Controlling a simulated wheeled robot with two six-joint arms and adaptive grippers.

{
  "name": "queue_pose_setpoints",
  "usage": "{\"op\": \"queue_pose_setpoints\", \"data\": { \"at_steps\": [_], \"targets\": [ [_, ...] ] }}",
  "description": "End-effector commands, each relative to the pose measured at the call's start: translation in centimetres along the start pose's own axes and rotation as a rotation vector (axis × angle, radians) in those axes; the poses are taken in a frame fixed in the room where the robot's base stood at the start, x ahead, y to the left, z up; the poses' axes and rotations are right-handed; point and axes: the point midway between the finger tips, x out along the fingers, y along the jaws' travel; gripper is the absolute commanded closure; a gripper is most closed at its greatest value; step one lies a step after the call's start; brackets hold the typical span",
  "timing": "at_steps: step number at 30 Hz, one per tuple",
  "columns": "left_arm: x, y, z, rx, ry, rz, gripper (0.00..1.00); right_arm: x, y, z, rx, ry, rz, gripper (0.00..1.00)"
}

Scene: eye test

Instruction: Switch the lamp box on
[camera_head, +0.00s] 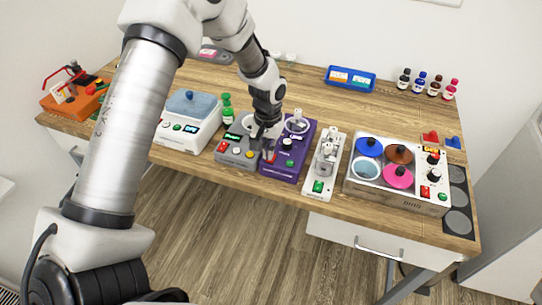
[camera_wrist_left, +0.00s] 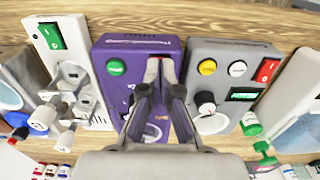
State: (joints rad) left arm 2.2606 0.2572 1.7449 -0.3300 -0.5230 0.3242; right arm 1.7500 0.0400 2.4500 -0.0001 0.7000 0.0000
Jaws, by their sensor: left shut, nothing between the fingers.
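No box carries a readable lamp label, so I cannot tell for certain which is the lamp box. A purple box (camera_head: 283,167) stands at the table's front, with a green button (camera_head: 289,163), a dark knob and a pale round part at its back. The purple box (camera_wrist_left: 112,48) and its green button (camera_wrist_left: 116,67) also show in the left wrist view. My left gripper (camera_head: 268,153) is shut and empty, fingers over the front left of this box, by a small red part. In the left wrist view the fingers (camera_wrist_left: 160,66) hide what lies beneath; contact is unclear. My right gripper is not in view.
A grey box (camera_head: 236,154) with a display and buttons stands close left of the purple box. A white switch panel (camera_head: 322,180) stands close right. Further out are a white scale-like device (camera_head: 183,137), an orange box (camera_head: 70,107) and a cooktop-like unit (camera_head: 372,187).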

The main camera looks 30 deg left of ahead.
Motion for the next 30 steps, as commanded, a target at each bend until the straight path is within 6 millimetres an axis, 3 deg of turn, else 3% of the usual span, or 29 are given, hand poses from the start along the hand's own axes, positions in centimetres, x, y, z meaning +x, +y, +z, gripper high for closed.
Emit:
{"op": "queue_pose_setpoints", "data": {
  "at_steps": [30],
  "targets": [
    [1.4,0.0,0.0,0.0,0.0,0.0,1.0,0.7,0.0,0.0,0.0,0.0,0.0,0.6]
  ]
}}
